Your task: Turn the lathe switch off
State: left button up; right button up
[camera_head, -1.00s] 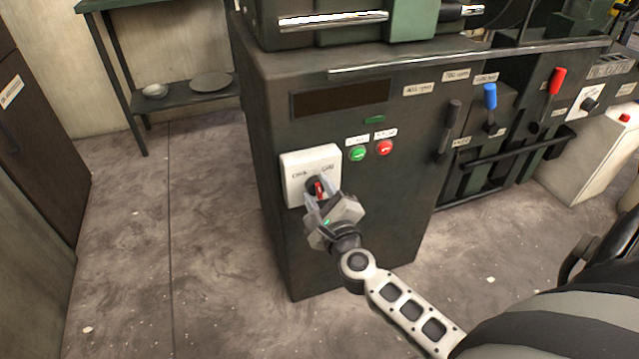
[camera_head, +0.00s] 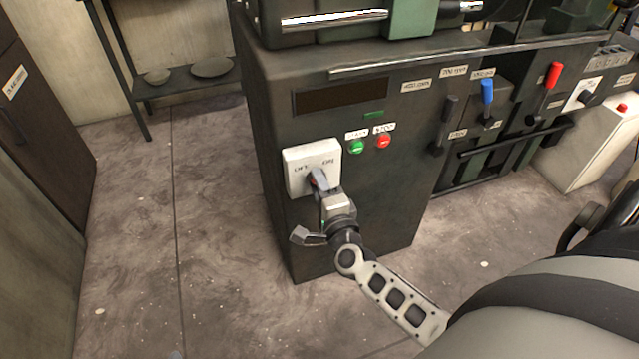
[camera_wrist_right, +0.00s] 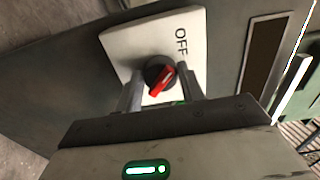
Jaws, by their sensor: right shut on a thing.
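The lathe switch is a black round knob with a red handle (camera_wrist_right: 162,83), on a white plate (camera_head: 313,155) marked OFF and ON on the front of the dark lathe cabinet (camera_head: 350,235). My right gripper (camera_head: 317,180) is at the knob and covers most of it in the head view. In the right wrist view its two fingers (camera_wrist_right: 160,92) sit on either side of the knob, shut on it. There the upper end of the red handle leans towards the OFF label (camera_wrist_right: 181,41). My left gripper is not in view.
A green button (camera_head: 356,147) and a red button (camera_head: 384,141) sit right of the plate. Black, blue (camera_head: 487,91) and red (camera_head: 553,75) levers stand further right. A shelf (camera_head: 185,82) with dishes is at the back left. The floor left of the cabinet is clear.

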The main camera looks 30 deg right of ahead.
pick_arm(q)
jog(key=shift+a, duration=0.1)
pick_arm(e)
jog(key=shift+a, duration=0.1)
dwell(0.3)
jog(key=o, duration=1)
jog(key=shift+c, duration=0.2)
jog(key=shift+s, duration=0.1)
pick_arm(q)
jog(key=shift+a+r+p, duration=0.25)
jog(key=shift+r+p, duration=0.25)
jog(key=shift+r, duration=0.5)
pick_arm(e)
jog(key=v, duration=1.1)
jog(key=shift+s+a, duration=0.2)
jog(key=shift+s, duration=0.2)
